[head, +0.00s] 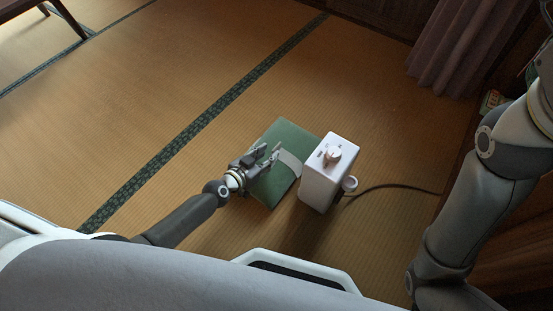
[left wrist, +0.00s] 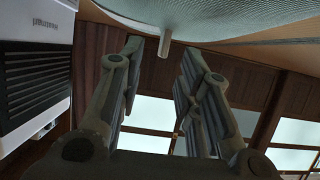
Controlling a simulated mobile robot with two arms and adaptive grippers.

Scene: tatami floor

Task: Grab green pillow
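The green pillow (head: 289,139) lies on the tatami floor near the middle of the head view. It is a flat square shape with a pale band across its right part. My left gripper (head: 269,156) is over the pillow's left part, with its fingers spread and nothing seen between them. Part of the pillow is hidden by the gripper. In the left wrist view the two fingers (left wrist: 160,65) stand apart, and a pale greenish textured surface (left wrist: 215,12) lies beyond their tips; I cannot tell for sure that it is the pillow. My right gripper is not in view.
A white heater (head: 318,186) with a dial stands close to the pillow's right side; it also shows in the left wrist view (left wrist: 38,60). Its dark cord (head: 395,187) runs right. A curtain (head: 452,45) hangs at upper right. The floor left of the pillow is clear.

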